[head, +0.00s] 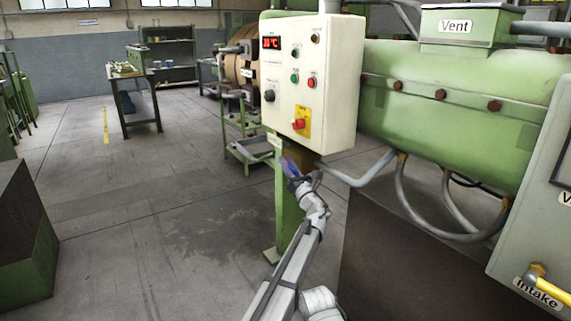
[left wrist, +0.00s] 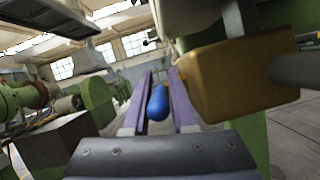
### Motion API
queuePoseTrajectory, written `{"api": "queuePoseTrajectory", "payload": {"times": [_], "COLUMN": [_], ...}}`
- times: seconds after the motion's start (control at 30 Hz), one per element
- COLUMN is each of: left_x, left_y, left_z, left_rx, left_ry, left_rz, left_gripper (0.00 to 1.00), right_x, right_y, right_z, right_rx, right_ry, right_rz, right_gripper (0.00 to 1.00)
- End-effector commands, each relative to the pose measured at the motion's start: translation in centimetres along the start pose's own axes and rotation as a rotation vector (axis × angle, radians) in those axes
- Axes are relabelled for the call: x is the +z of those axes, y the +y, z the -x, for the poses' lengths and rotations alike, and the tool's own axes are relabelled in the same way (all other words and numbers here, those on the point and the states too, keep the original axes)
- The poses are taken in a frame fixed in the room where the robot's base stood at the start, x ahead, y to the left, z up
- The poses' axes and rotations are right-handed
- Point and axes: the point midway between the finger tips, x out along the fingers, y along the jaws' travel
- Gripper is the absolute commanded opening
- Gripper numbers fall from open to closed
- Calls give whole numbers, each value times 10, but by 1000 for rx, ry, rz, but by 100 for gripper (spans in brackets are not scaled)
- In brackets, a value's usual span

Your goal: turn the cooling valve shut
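A blue valve handle (head: 290,167) sits low under the control box, beside a brass-coloured valve body (head: 299,154). My left gripper (head: 302,178) reaches up to it from below. In the left wrist view, the blue handle (left wrist: 158,103) lies between the two purple-grey fingers (left wrist: 159,100), which stand close on both sides and appear shut on it. The brass body (left wrist: 240,75) fills the space just right of the fingers. A small white label (head: 275,140) near the valve is too small to read. My right gripper is not in view.
The white control box (head: 312,80) hangs just above my left gripper. A green post (head: 289,215) stands beside it, and a grey pipe (head: 360,175) runs right. A yellow-handled valve (head: 545,285) is by the Intake label. The floor to the left is open.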

Motion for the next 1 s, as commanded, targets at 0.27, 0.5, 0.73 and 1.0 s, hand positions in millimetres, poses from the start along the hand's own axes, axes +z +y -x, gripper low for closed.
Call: {"api": "queuePoseTrajectory", "payload": {"times": [0.27, 0.5, 0.73, 1.0], "left_x": [0, 0, 0, 0], "left_y": [0, 0, 0, 0], "left_z": [0, 0, 0, 0], "left_rx": [0, 0, 0, 0], "left_ry": [0, 0, 0, 0], "left_rz": [0, 0, 0, 0], "left_gripper": [0, 0, 0, 0], "right_x": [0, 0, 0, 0], "right_y": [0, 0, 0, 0], "right_z": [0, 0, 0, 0], "right_rx": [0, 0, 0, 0], "right_ry": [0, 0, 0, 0], "right_rz": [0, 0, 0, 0], "right_gripper": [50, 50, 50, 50]}}
